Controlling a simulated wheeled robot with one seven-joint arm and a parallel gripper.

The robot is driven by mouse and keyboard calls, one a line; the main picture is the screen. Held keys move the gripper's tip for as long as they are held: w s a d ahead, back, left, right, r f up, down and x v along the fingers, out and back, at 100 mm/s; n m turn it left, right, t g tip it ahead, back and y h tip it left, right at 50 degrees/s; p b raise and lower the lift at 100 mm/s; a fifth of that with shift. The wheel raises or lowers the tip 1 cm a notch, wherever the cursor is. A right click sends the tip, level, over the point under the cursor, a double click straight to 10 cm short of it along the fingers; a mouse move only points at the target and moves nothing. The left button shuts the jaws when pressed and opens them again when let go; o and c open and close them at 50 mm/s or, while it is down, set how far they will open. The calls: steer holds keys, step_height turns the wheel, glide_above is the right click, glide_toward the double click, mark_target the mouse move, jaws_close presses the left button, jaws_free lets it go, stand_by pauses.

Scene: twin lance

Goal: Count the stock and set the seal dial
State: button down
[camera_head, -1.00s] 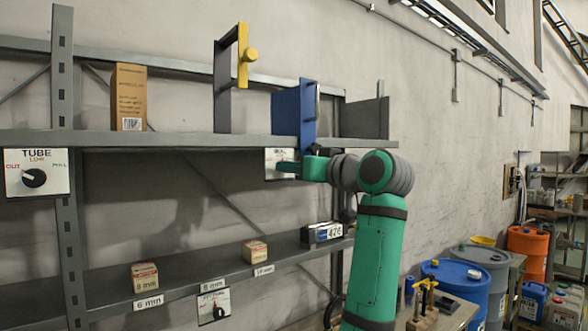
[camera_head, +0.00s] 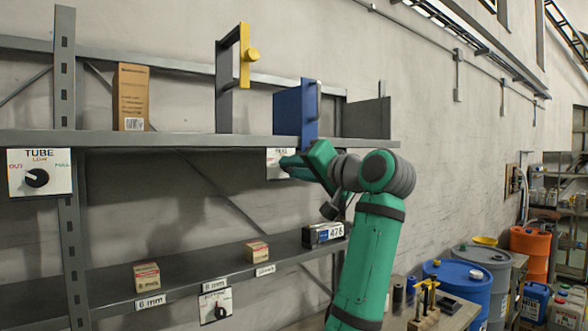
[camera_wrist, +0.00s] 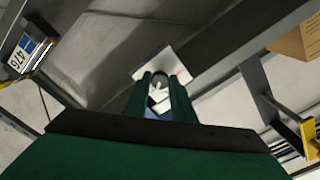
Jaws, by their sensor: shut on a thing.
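A white dial plate (camera_head: 276,164) hangs under the upper shelf edge, mostly hidden by my green gripper (camera_head: 290,161); I cannot read its label. In the wrist view, the plate (camera_wrist: 174,62) lies ahead of my gripper (camera_wrist: 161,82), whose fingers are shut on a small grey dial knob (camera_wrist: 159,78). The pointer's setting is hidden. Another dial plate, TUBE (camera_head: 38,173), with OUT, LOW and FULL marks, is at left. A third dial (camera_head: 215,305) is on the lower shelf edge. Small cartons stand on the lower shelf, left (camera_head: 147,276) and middle (camera_head: 256,251).
A tall brown carton (camera_head: 131,97), a grey frame with a yellow handle (camera_head: 246,57) and a blue panel (camera_head: 296,112) are on the upper shelf. A numbered box (camera_head: 323,234) sits on the lower shelf. Drums (camera_head: 459,289) stand at right.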

stand_by(0.5)
steer(key=c, duration=1.5)
jaws_free()
steer(key=v, duration=1)
steer(key=shift+s+d, duration=0.25)
steer(key=shift+d, duration=0.05)
steer(key=shift+s, duration=0.1)
steer(key=shift+d, duration=0.1)
